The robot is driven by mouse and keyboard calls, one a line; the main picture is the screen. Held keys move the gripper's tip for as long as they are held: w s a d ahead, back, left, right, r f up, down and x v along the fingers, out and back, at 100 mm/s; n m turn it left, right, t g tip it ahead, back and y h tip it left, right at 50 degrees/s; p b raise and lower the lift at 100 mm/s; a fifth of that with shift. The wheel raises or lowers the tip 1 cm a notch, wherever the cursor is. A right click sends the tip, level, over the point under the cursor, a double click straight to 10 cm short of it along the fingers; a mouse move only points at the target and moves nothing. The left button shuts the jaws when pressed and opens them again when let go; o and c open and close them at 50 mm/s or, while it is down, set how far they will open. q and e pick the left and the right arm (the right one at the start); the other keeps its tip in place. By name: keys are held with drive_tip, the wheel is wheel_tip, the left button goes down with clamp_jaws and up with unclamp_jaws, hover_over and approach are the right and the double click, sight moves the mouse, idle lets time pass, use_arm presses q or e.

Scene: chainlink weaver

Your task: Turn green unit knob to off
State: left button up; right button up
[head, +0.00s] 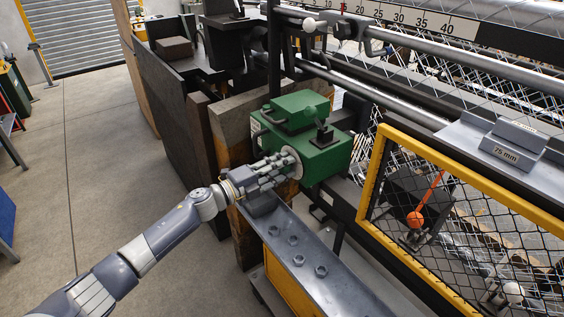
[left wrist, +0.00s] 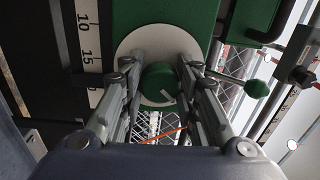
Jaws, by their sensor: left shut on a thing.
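The green unit (head: 318,146) is a green metal box beside the weaving machine in the head view. Its round green knob (left wrist: 159,84) shows in the left wrist view, in front of a pale round dial plate (left wrist: 136,44). A white mark on the knob's face points to the lower right. My left gripper (head: 279,166) reaches the unit's near face, and its fingers (left wrist: 158,85) stand on both sides of the knob, shut on it. In the head view the fingers hide the knob. The dial's markings cannot be read. My right gripper is not in view.
A grey beam with bolts (head: 300,260) runs below my left gripper. A yellow-framed mesh guard (head: 460,185) stands to the right. A green ball-ended lever (left wrist: 256,88) is right of the knob in the wrist view. The floor (head: 110,170) at left is clear.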

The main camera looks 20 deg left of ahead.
use_arm(q)
drive_tip(key=n+p, duration=0.2)
drive_tip(key=n, duration=0.3)
drive_tip(key=shift+r+n+p, duration=0.1)
drive_tip(key=shift+n+p, duration=0.2)
drive_tip(key=shift+p, duration=0.1)
drive_tip(key=shift+n+p, duration=0.65)
drive_tip(key=shift+n, duration=0.95)
drive_tip(key=shift+f, duration=0.2)
drive_tip(key=o, duration=1.1)
drive_tip(key=v, duration=1.2)
drive_tip(key=shift+s, duration=0.1)
